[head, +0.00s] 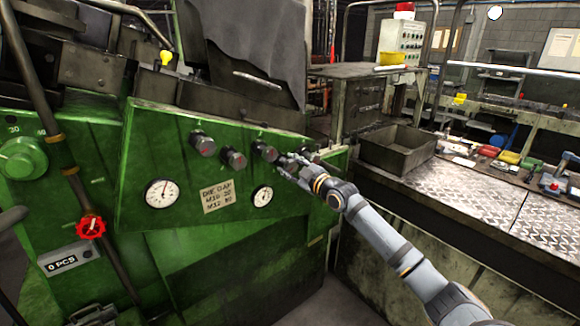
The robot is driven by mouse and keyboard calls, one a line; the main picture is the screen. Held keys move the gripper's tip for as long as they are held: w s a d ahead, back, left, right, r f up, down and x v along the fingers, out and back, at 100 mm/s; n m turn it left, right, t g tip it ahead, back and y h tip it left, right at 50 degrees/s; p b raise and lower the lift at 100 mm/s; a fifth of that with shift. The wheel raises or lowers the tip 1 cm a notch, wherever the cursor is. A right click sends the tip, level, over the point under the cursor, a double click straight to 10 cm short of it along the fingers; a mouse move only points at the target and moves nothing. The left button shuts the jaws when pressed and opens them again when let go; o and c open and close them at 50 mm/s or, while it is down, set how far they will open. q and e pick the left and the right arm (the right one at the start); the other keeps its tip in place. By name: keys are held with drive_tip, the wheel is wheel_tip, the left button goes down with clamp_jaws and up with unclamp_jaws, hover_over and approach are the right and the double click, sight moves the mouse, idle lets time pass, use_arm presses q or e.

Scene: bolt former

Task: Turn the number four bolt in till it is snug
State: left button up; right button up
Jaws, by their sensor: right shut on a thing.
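A row of dark bolt heads sticks out of the sloped green panel (180,190). The first bolt (202,143), the second bolt (233,159) and the third bolt (263,151) show clear of my fingers, counting from the left. My right gripper (288,162) is at the right end of this row, just right of the third bolt, against the panel. It is shut on the number four bolt, which its fingers mostly hide. How far that bolt is turned in cannot be seen. My left gripper is not in view.
Two round gauges (161,193) and a tan label (217,196) sit below the bolts. A red valve wheel (91,228) and a pipe are at the left. A grey open bin (398,150) and a cluttered tread-plate bench (465,200) stand right of the machine.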

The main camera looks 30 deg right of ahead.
drive_tip(key=shift+m, duration=1.2)
drive_tip(key=m+p, duration=0.1)
drive_tip(key=m, duration=0.1)
drive_tip(key=shift+d+m, duration=0.1)
drive_tip(key=shift+m, duration=0.3)
drive_tip(key=m+p, duration=0.2)
drive_tip(key=m, duration=0.4)
drive_tip(key=shift+d+r, duration=0.1)
drive_tip(key=m+p, duration=0.2)
drive_tip(key=m, duration=0.4)
drive_tip(key=shift+d+m, duration=0.1)
drive_tip(key=shift+m, duration=0.2)
drive_tip(key=m, duration=0.2)
drive_tip(key=m+p, duration=0.1)
drive_tip(key=m, duration=0.2)
drive_tip(key=shift+f+m+p, duration=0.25)
drive_tip(key=shift+m+p, duration=0.15)
drive_tip(key=o, duration=1.2)
drive_tip(key=shift+c, duration=0.2)
